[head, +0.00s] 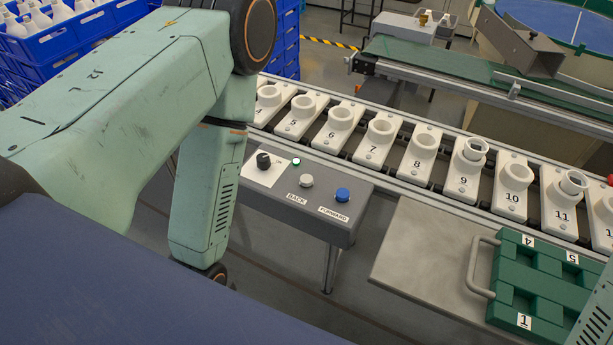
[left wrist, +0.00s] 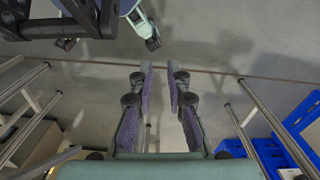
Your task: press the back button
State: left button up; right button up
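The back button (head: 307,181) is a light grey round button on the sloped top of a grey control box (head: 262,202), above the label BACK. A blue forward button (head: 342,194) sits to its right, above the label FORWARD. In the head view my left arm comes down left of the box, and its gripper is out of sight. In the left wrist view my left gripper (left wrist: 159,70) has a gap between its fingers, with nothing between them and floor beyond. The button does not show in that view. My right gripper is in neither view.
A black knob (head: 263,160) and small green light (head: 296,162) share the box top. Behind it runs a row of numbered white sockets (head: 373,148). To the right are a metal table (head: 420,262) and a green tray (head: 507,262). Blue crates (head: 65,45) stand back left.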

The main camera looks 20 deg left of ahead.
pick_arm(q)
grip_shut()
dwell(1.1)
